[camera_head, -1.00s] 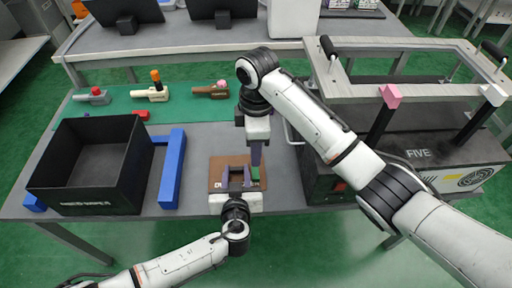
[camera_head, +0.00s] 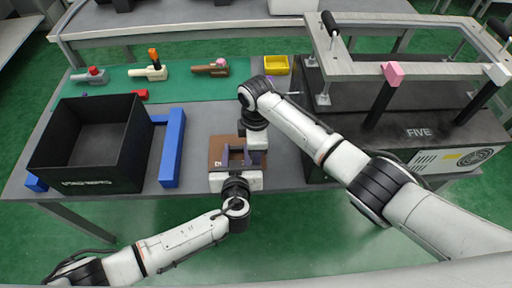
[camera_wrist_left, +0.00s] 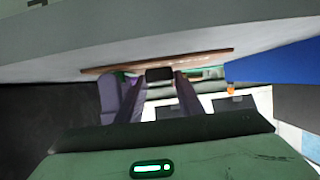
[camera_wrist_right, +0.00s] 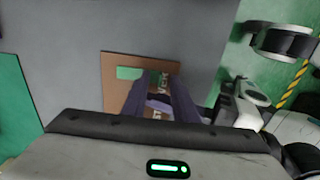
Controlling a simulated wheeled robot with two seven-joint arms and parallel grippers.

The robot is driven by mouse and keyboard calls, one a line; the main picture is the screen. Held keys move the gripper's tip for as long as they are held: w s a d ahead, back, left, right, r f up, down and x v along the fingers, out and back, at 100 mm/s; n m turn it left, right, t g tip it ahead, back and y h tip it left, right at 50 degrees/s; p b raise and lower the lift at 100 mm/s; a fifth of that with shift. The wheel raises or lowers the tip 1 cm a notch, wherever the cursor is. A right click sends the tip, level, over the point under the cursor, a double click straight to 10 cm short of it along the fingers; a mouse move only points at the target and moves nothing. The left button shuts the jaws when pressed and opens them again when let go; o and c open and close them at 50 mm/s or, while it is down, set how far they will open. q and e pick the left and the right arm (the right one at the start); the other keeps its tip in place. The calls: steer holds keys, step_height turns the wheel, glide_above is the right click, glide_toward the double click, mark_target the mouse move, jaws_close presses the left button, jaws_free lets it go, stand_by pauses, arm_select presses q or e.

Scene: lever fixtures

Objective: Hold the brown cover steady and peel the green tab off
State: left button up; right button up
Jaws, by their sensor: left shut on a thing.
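The brown cover (camera_head: 219,147) lies flat near the table's front edge; it also shows in the right wrist view (camera_wrist_right: 114,88). The green tab (camera_wrist_right: 129,73) shows as a small green rectangle against the cover in the right wrist view; my grippers hide it in the head view. My left gripper (camera_head: 236,156) has its purple fingers shut on a dark block (camera_wrist_left: 160,74) at the cover. My right gripper (camera_wrist_right: 161,74) is low over the cover beside the left one, its fingers apart, with lettered brown surface and purple parts visible between them.
A black open box (camera_head: 92,150) and a blue frame (camera_head: 172,150) stand to the left. A large dark machine (camera_head: 420,125) stands close on the right.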

jaws_close()
steer(key=shift+r, duration=0.75)
stand_by(1.2)
steer(key=shift+r, duration=1.85)
arm_select(q)
steer(key=o, duration=1.3)
steer(key=shift+c, duration=0.2)
